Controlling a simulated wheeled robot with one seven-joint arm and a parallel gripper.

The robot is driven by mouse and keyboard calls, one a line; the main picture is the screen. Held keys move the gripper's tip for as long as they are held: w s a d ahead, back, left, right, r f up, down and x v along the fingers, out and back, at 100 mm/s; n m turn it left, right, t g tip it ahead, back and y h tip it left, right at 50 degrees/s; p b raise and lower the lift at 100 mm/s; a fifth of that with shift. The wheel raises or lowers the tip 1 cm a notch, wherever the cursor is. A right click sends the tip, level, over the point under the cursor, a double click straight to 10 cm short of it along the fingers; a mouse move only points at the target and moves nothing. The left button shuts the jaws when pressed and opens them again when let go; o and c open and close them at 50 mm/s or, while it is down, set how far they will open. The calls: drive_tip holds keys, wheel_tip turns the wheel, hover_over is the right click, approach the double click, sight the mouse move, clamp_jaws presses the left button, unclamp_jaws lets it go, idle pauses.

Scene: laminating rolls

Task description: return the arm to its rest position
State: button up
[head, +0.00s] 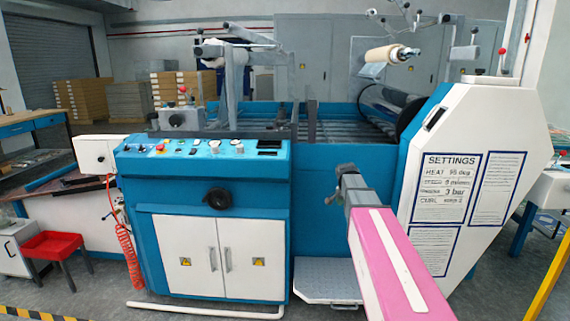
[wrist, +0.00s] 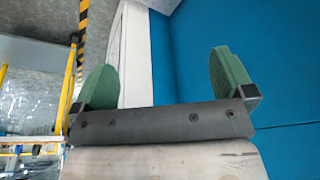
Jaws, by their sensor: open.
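My arm (head: 395,255), pink with a pale stripe, reaches up from the bottom right in the head view. At its end is my gripper (head: 333,199), small and grey, in front of the blue machine side. In the wrist view my gripper (wrist: 167,84) has its two green finger pads wide apart, with nothing between them. Behind the fingers are a blue panel (wrist: 200,40) and a white panel edge (wrist: 136,55). I cannot tell how far the fingers are from the blue panel.
The laminating machine has a control panel (head: 205,148), white cabinet doors (head: 205,258) and a white housing with a settings sheet (head: 452,182). A grey step plate (head: 327,282) lies below my gripper. A red stool (head: 52,246) stands left. A yellow rail (head: 548,270) stands right.

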drive_tip(key=s+a+f+n+y, duration=0.1)
drive_tip(key=s+a+f+n, duration=0.2)
drive_tip(key=s+f, duration=0.2)
drive_tip(key=s+a+f+n+g, duration=0.1)
drive_tip(key=s+f+n, duration=0.3)
drive_tip(key=s, duration=0.7)
drive_tip(key=s+a+f+n+g+y, duration=0.1)
drive_tip(key=s+a+f+n, duration=0.2)
drive_tip(key=s+f, duration=0.4)
drive_tip(key=shift+s+a+f+y, duration=0.35)
drive_tip(key=shift+s+a, duration=0.45)
drive_tip(key=shift+s, duration=0.25)
